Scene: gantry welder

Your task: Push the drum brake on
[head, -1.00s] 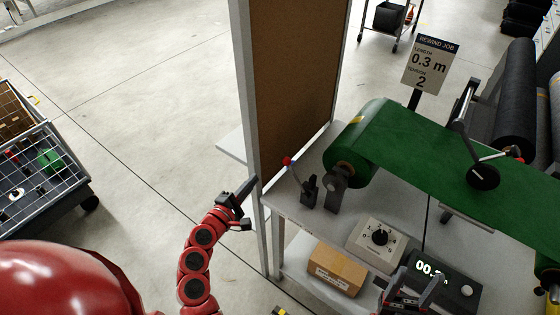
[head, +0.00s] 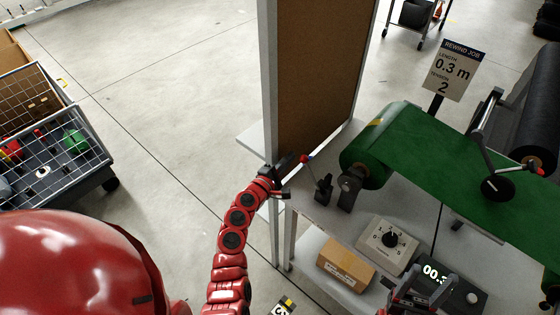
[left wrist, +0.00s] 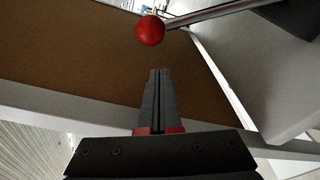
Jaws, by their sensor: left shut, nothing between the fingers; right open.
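The drum brake is a lever with a red ball knob (head: 304,158) on a dark bracket (head: 323,187), beside the green roll (head: 371,160) on the bench. The lever tilts to the left. My left gripper (head: 294,161) is shut and empty, with its fingertips close to the left of the knob. In the left wrist view the red knob (left wrist: 150,30) and its metal rod (left wrist: 212,13) show beyond the shut fingertips (left wrist: 158,72). My right gripper (head: 436,281) is open at the bottom, near the length display.
A tall brown panel with a grey frame (head: 318,80) stands just behind my left gripper. A dial box (head: 384,245), a cardboard box (head: 345,265) and a digital display (head: 435,270) are in front of the roll. A sign (head: 457,70) stands behind the green sheet.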

